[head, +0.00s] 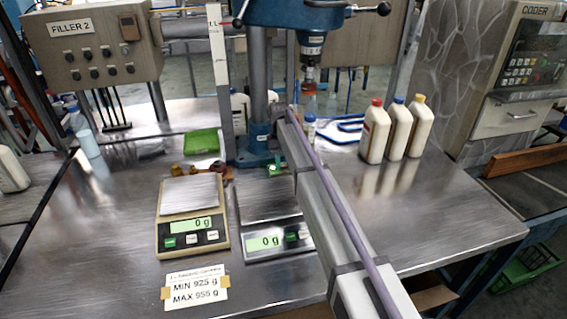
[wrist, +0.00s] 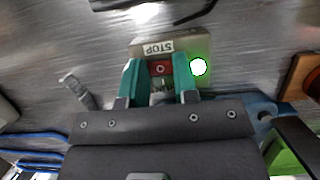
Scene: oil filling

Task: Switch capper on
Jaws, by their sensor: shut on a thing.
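The capper is a blue press (head: 290,14) on a grey column, with its blue base (head: 255,150) on the steel table. Its switch box (wrist: 195,48) shows in the wrist view with a STOP label, a red switch (wrist: 160,68) and a bright green light. My gripper (wrist: 160,76) has teal fingers on either side of the switch and is shut on it. Part of the switch is hidden between the fingers. In the head view my arm reaches to the capper's base and hides most of the gripper and box.
Two scales (head: 193,218) (head: 270,222) reading 0 g stand left of my arm. Several white bottles (head: 376,132) with coloured caps stand right of it. A small bottle (head: 309,130) with a blue cap is close beside my arm. The table's front right is clear.

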